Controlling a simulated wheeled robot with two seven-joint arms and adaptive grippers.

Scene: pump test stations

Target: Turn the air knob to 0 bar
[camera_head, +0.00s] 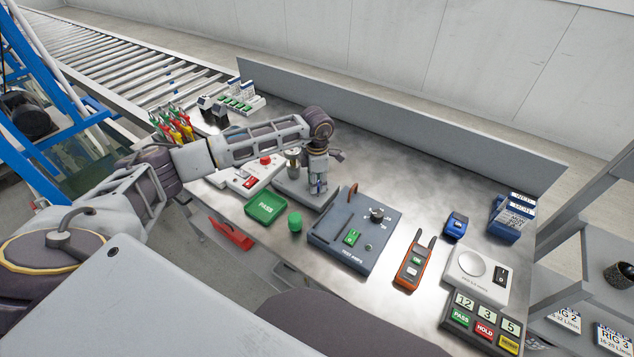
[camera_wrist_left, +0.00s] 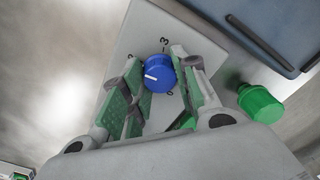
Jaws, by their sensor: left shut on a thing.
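The blue air knob (camera_wrist_left: 158,76) with a white pointer line sits on a light grey panel (camera_wrist_left: 143,30). In the left wrist view its pointer points left. A "3" is printed above it; other marks are partly hidden by the fingers. My left gripper (camera_wrist_left: 160,70) is shut on the knob, with green-padded fingers on both sides. In the head view my left gripper (camera_head: 318,184) reaches down over the grey air unit (camera_head: 288,184), and the knob is mostly hidden there. My right gripper is not in view.
A green cap (camera_head: 295,221) and a blue-grey test panel (camera_head: 340,240) with a black knob stand close by. A green PASS plate (camera_head: 266,207) lies nearer the table's front edge. An orange handheld device (camera_head: 414,264) lies to the right. The table (camera_head: 420,190) is bare behind the panel.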

